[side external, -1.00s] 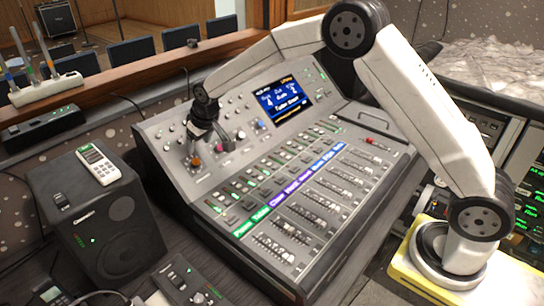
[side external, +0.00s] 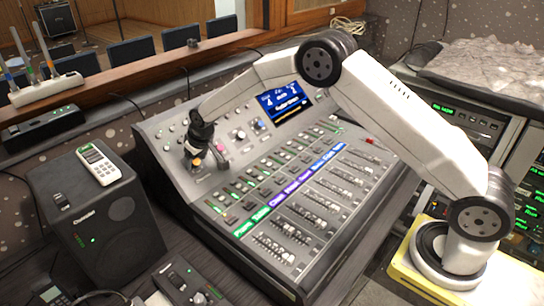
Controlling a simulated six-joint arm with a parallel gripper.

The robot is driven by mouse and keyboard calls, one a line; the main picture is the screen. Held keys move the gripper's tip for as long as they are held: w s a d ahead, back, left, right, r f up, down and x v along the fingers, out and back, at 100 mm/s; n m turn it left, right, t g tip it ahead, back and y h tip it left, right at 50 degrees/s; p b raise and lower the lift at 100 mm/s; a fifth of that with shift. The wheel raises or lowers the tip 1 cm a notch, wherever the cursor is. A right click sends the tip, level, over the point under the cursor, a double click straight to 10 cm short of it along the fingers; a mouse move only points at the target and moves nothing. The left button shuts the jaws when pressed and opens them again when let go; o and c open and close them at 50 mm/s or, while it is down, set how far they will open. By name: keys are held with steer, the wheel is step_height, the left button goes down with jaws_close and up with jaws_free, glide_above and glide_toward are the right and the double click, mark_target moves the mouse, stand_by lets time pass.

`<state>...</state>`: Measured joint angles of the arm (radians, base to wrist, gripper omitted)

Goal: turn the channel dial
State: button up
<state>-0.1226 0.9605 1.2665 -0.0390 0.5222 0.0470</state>
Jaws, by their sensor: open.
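The mixing console (side external: 175,180) fills the middle of the side external view, with a row of small dials on its upper left panel. My gripper (side external: 206,162) points down over the left end of this panel, with its fingers apart. A dial with an orange-yellow cap (side external: 195,163) shows at the left finger, and a pink-capped dial (side external: 222,149) shows at the right finger. I cannot tell which is the channel dial or whether a finger touches either one. A large pale dial (side external: 239,134) and a blue-capped dial (side external: 259,125) stand further right. The panel directly behind the fingers is partly hidden.
Several faders (side external: 320,205) and a lit screen (side external: 282,103) lie to the right of my gripper. A black speaker (side external: 105,225) with a remote (side external: 98,163) on top stands left of the console. A wooden ledge (side external: 130,75) runs behind.

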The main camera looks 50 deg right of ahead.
steer(key=shift+f, duration=0.15)
jaws_close()
